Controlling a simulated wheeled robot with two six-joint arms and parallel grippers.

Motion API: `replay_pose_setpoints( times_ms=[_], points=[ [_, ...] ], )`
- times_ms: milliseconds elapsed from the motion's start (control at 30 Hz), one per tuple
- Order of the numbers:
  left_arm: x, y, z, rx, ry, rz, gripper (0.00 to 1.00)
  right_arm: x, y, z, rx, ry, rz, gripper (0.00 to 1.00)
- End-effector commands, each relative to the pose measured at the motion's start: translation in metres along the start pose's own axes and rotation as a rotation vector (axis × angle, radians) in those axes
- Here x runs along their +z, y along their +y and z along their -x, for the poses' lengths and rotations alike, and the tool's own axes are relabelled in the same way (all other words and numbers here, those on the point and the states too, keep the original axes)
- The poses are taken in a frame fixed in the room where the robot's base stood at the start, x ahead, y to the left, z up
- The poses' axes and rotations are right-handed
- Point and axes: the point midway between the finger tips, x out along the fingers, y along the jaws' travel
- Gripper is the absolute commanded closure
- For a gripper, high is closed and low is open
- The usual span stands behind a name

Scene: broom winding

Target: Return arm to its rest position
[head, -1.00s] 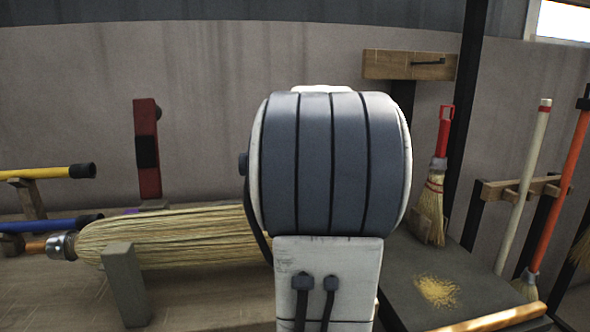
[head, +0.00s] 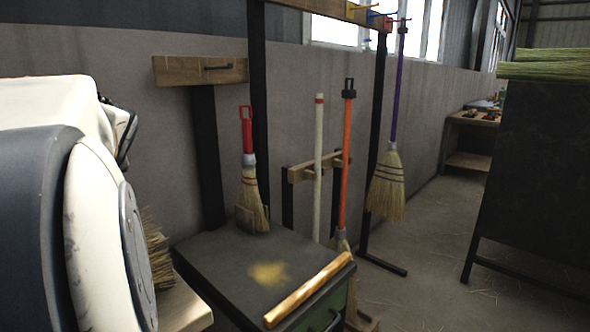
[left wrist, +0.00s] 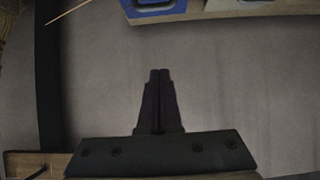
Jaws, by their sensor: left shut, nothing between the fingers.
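My left gripper (left wrist: 160,88) shows in the left wrist view with its two dark fingers together and nothing between them. Behind the fingers is a plain grey wall, and they touch no object that I can see. In the head view a large white and dark grey part of my own arm fills the left edge, and no gripper shows there. My right gripper is in neither view.
A dark cabinet top (head: 215,262) carries a wooden rod (head: 308,290), yellow dust (head: 268,273) and a red-handled whisk broom (head: 250,190). A purple-handled broom (head: 388,185) hangs from a rack. A dark workbench (head: 530,190) stands right. Floor between is mostly clear.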

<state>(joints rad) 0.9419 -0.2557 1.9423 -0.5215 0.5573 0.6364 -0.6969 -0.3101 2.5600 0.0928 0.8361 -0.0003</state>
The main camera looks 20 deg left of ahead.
Motion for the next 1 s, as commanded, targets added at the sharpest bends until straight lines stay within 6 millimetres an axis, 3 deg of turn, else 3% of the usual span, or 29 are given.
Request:
replay_pose_setpoints(
  times_ms=[200, 267, 367, 500, 600, 700, 833, 1000],
  points=[
    [0.006, 0.009, 0.001, 0.018, -0.012, -0.015, 1.0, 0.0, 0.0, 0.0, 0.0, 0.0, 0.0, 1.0],
    [0.015, 0.025, 0.002, 0.05, -0.032, -0.043, 1.0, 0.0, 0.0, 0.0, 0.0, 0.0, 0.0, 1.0],
    [0.048, 0.068, 0.009, 0.139, -0.093, -0.128, 1.0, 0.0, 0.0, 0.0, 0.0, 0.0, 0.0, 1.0],
    [0.119, 0.14, 0.038, 0.313, -0.213, -0.314, 1.0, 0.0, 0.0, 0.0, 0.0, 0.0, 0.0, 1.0],
    [0.178, 0.179, 0.069, 0.435, -0.299, -0.469, 1.0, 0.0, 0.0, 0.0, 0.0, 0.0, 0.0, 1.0],
    [0.241, 0.204, 0.107, 0.555, -0.382, -0.641, 1.0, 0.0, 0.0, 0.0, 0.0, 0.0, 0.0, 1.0],
    [0.322, 0.212, 0.162, 0.702, -0.481, -0.887, 1.0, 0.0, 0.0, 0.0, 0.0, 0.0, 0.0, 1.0],
    [0.406, 0.188, 0.221, 0.85, -0.579, -1.19, 1.0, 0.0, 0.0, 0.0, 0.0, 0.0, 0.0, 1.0]
  ],
)
